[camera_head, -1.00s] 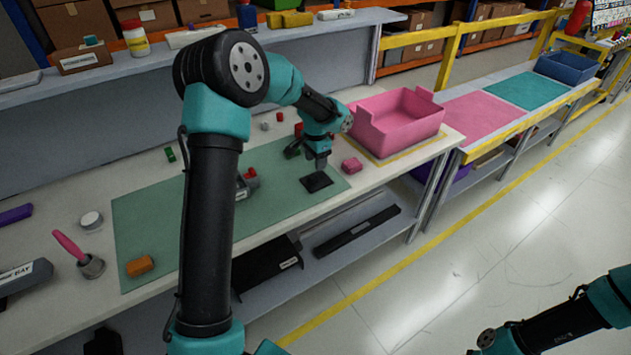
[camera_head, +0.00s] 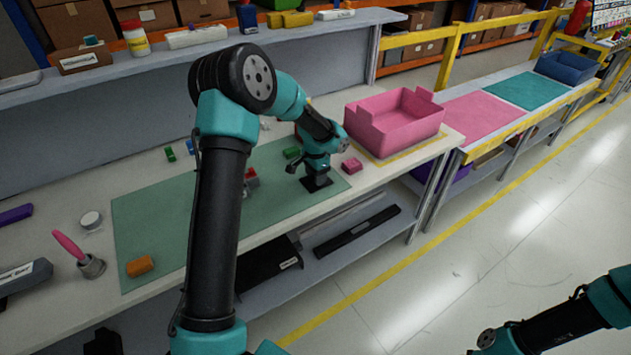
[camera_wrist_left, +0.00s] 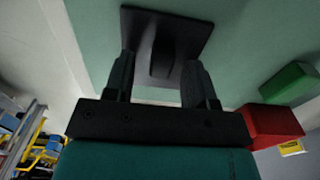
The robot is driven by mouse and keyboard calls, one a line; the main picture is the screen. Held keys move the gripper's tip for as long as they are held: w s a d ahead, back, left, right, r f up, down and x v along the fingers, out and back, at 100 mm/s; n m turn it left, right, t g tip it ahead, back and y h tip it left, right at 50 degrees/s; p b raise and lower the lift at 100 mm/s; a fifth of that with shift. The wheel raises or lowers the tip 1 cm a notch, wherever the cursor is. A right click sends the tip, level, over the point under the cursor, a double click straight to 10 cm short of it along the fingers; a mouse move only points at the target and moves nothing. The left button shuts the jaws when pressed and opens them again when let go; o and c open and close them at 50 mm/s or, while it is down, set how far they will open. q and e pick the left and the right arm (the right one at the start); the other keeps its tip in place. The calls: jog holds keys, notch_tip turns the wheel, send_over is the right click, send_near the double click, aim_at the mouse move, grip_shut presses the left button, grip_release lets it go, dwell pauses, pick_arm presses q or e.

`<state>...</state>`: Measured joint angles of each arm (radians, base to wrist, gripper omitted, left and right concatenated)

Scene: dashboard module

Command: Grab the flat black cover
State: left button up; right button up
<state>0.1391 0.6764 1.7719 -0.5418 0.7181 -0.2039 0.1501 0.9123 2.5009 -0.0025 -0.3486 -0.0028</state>
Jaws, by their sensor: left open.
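The flat black cover (camera_head: 318,185) lies on the green mat (camera_head: 278,205) near the mat's right end. In the left wrist view the cover (camera_wrist_left: 190,32) is a dark square plate with a raised block in its middle. My left gripper (camera_head: 308,172) is right over the cover, pointing down. In the left wrist view its two fingers (camera_wrist_left: 158,82) are apart, one on each side of the raised block. I cannot tell whether they touch it. My right arm shows at the lower right, but its gripper is not visible.
A pink block (camera_head: 352,165) lies just right of the cover, near the pink bin (camera_head: 395,118). A green block (camera_head: 292,153) is behind the gripper; green and red blocks show close in the left wrist view. An orange block (camera_head: 139,266) lies at the mat's left end.

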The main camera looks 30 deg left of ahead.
pick_arm(q)
jog(key=shift+c, duration=0.4)
grip_shut()
dwell(0.4)
